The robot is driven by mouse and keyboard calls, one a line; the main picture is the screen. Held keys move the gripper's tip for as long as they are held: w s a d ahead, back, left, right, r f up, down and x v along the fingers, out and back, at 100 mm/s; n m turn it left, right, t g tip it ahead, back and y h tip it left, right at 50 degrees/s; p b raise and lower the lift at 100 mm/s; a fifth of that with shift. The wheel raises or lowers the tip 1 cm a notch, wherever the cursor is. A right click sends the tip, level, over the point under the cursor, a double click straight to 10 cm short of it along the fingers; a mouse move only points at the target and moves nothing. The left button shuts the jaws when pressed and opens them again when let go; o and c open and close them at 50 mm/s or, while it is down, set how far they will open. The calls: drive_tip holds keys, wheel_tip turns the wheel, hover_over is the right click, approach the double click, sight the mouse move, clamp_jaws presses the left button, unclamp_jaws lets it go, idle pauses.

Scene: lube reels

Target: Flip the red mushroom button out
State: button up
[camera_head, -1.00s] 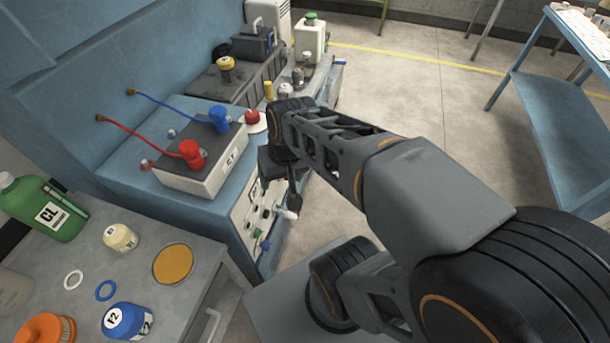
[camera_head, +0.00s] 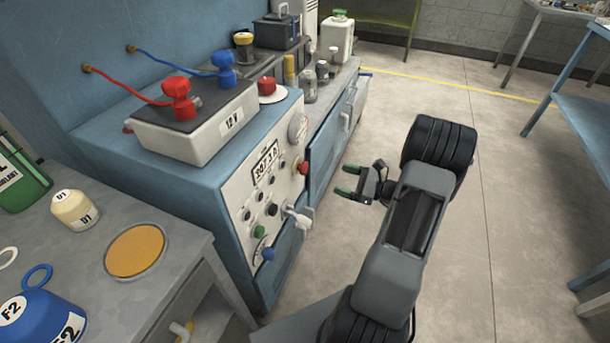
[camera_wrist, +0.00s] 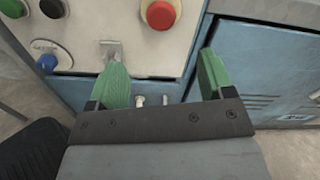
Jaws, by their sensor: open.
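The red mushroom button (camera_head: 303,168) sits on the right part of the control panel's front. In the wrist view the red button (camera_wrist: 160,14) shows at the top edge, just beyond the fingertips and between their lines. My gripper (camera_head: 346,182) is open and empty, its green-tipped fingers pointing at the panel from the right, apart from the button. In the wrist view my gripper (camera_wrist: 161,78) has its two green fingers spread, with nothing between them.
A lever (camera_head: 299,215), a green knob (camera_head: 260,231) and a blue knob (camera_head: 268,253) sit on the panel below the button. The 12 V battery (camera_head: 195,125) stands on the cabinet top near a red knob (camera_head: 267,85).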

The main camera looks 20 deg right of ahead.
sight(307, 169)
drive_tip(key=b+x, duration=0.2)
drive_tip(key=x, duration=1.1)
drive_tip(key=shift+w, duration=0.1)
drive_tip(key=c, duration=1.3)
drive_tip(key=shift+o, duration=0.2)
drive_tip(key=shift+v, duration=0.95)
drive_tip(key=o, duration=0.9)
drive_tip(key=shift+f, duration=0.1)
drive_tip(key=shift+o, duration=0.6)
drive_tip(key=shift+d, duration=0.1)
drive_tip(key=shift+o, duration=1.2)
